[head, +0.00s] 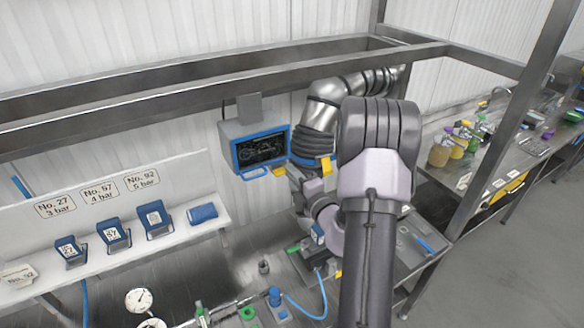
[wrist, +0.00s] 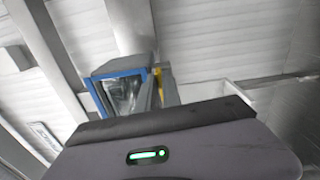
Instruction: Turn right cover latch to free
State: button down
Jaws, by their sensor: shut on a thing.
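A machine with a blue-framed screen (head: 262,150) and a ribbed metal duct (head: 330,98) stands against the back wall. Under the duct is a blue collar (head: 305,160) with small yellow parts by it. The yellow part at right (head: 326,166) looks like the right cover latch, close beside my arm. My gripper (head: 306,186) is up against this spot, shut on what appears to be that latch; my arm hides much of the contact. In the wrist view the gripper's dark body fills the bottom and hides the fingertips. The blue-framed screen (wrist: 122,88) and a yellow strip (wrist: 158,84) show above it.
A metal frame beam (head: 200,95) crosses above the bench. Left is a white shelf (head: 180,228) with blue blocks under pressure labels. Below are gauges (head: 139,300) and a blue hose (head: 310,312). A side bench (head: 480,190) with jars stands at right.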

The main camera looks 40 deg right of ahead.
jog(key=shift+m+p, duration=0.3)
jog(key=shift+m, duration=0.2)
jog(key=c, duration=1.5)
grip_release()
jog(key=p+v, duration=0.3)
jog(key=v, duration=1.4)
jog(key=shift+s+f+p, duration=0.1)
jog(key=shift+s+p, duration=0.15)
jog(key=shift+p, duration=0.15)
jog(key=shift+w+d, duration=0.1)
